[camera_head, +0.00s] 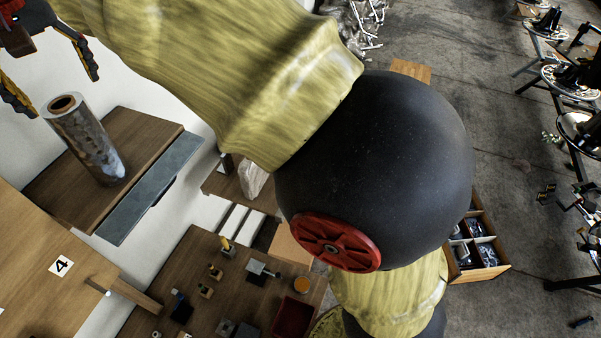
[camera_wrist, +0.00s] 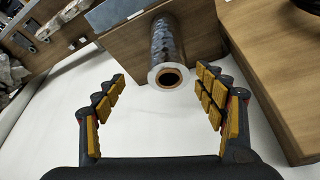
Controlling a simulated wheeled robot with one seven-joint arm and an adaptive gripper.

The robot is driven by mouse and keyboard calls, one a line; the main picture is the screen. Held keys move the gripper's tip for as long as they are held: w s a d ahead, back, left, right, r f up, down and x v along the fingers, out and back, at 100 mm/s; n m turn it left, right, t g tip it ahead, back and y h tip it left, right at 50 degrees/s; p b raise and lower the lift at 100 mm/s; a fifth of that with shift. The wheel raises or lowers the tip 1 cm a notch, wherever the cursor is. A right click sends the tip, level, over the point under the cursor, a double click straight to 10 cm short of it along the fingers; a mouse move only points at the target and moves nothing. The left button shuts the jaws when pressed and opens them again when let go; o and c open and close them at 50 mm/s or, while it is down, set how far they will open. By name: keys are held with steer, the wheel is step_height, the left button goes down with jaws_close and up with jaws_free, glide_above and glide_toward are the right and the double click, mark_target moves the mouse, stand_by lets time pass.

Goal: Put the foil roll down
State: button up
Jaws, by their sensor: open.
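The foil roll (camera_head: 87,140) is a silver cylinder with a brown core. It stands upright on a wooden shelf (camera_head: 148,135) with a grey front edge, at the left in the head view. In the wrist view the foil roll (camera_wrist: 167,48) shows beyond my fingertips, its open end facing the camera. My gripper (camera_wrist: 160,88) is open, with its yellow-padded fingers spread wide and nothing between them. The roll lies ahead of the gap, apart from both fingers. In the head view my gripper (camera_head: 55,85) shows only partly, at the upper left edge, above the roll.
A wooden table (camera_head: 165,268) below holds several small items. A box with compartments (camera_head: 478,255) stands on the floor at right. My arm covers the middle of the head view.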

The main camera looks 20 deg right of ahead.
steer(key=s+d+f+m, duration=0.1)
steer(key=s+d+f, duration=0.15)
steer(key=d, duration=1.05)
steer(key=s+d+f+m, duration=0.2)
steer(key=d+f, duration=0.2)
steer(key=d, duration=1)
steer(key=s+d+f+m+t+h, duration=0.1)
steer(key=s+d+f+m+h, duration=0.1)
steer(key=s+d+f, duration=1.3)
step_height(320, 180, down, 2)
steer(key=shift+d+f+m+t, duration=0.25)
steer(key=shift+d+m+t, duration=0.05)
steer(key=shift+d, duration=0.2)
steer(key=shift+s+f, duration=0.1)
